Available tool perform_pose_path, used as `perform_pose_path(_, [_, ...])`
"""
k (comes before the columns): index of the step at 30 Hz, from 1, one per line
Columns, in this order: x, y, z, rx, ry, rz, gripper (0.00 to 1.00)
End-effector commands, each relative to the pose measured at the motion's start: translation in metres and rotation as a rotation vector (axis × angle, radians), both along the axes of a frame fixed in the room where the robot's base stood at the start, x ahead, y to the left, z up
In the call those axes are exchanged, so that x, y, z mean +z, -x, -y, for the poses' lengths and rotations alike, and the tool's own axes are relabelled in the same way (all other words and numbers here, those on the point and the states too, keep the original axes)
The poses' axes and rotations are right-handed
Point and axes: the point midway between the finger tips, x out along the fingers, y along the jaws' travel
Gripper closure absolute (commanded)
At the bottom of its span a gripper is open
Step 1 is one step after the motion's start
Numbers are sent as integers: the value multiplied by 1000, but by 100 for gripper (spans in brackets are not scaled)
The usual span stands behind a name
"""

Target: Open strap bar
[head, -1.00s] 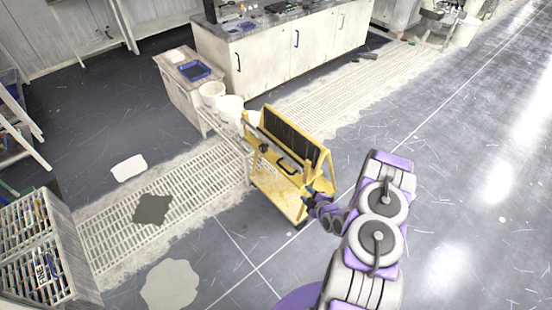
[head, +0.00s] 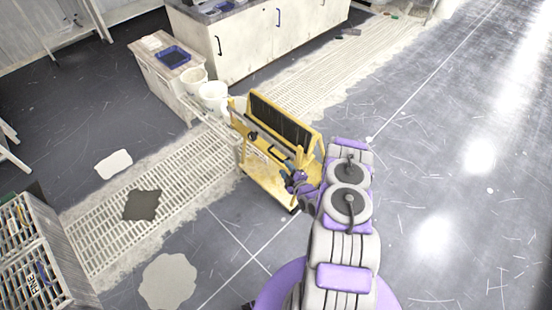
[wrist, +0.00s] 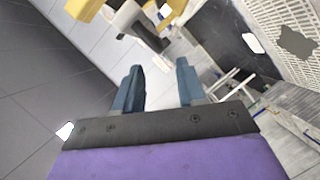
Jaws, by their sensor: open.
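A yellow cart (head: 268,184) stands on the floor with dark upright panels (head: 282,120) in its rack. A thin bar (head: 272,142), which looks like the strap bar, runs across the front of the panels, with a black knob near its left end. My gripper (head: 290,171) is at the cart's right front side, close to the bar's right end; contact cannot be told. In the wrist view my gripper (wrist: 158,82) is open with nothing between its blue fingers. A yellow part (wrist: 86,8) and a grey rounded part (wrist: 125,18) show beyond the fingers.
White buckets (head: 213,94) and a low cabinet (head: 170,75) stand behind the cart. Floor grating (head: 165,190) runs past its left side. A slotted rack (head: 38,262) is at lower left. The floor to the right is open.

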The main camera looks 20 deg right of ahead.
Motion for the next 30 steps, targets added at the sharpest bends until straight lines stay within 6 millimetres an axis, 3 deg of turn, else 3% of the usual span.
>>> perform_pose_path(6, [-10,-44,-3,4,1,4,60])
perform_pose_path(15, [-19,-86,-3,1,1,2,60])
perform_pose_path(29, [-21,-95,-3,0,-2,-2,60])
perform_pose_path(30, [-21,-95,-3,-1,-2,-1,64])
